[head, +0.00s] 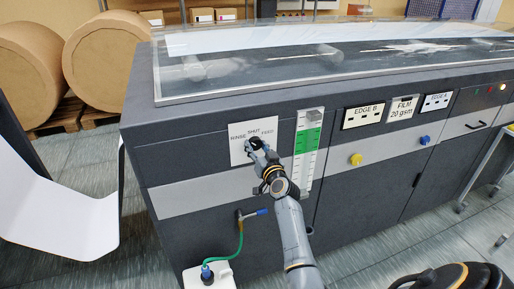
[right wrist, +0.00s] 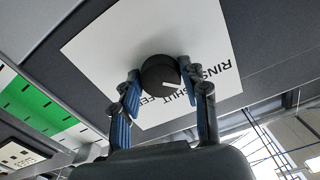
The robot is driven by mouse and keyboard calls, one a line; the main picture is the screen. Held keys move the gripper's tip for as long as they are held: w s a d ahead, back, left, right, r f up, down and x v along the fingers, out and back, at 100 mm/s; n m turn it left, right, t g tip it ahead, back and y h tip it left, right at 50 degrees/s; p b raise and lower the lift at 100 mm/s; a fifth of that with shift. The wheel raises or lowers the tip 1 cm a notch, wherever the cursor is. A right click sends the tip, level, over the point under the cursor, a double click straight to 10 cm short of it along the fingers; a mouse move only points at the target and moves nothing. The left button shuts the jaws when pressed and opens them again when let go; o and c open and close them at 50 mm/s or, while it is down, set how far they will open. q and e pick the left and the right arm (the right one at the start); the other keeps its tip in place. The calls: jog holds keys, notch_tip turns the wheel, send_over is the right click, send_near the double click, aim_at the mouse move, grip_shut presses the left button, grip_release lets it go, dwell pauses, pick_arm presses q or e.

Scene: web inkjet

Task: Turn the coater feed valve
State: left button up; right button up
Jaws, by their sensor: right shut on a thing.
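The coater feed valve is a dark round knob (right wrist: 158,72) with a white pointer mark. It sits on a white label plate (head: 240,130) marked RINSE, SHUT and FEED on the machine's front. In the right wrist view the plate (right wrist: 110,45) appears turned over, and the pointer seems to face the SHUT side. My right gripper (head: 256,145) is shut on the knob, with one finger on each side of it. In the head view the gripper largely hides the knob. My left gripper is not in view.
A green and white level gauge (head: 306,150) is just right of the plate. A yellow knob (head: 355,159) and a blue knob (head: 424,140) are farther right.

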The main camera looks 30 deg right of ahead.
jog(key=m, duration=0.4)
jog(key=shift+r, duration=0.1)
jog(key=shift+m+p, duration=0.55)
jog(key=shift+m, duration=1.95)
jog(key=o, duration=1.1)
jog(key=shift+o, duration=0.2)
jog(key=shift+s+a, duration=0.1)
jog(key=shift+s, duration=0.1)
jog(key=v, duration=1.1)
jog(key=shift+s, duration=0.3)
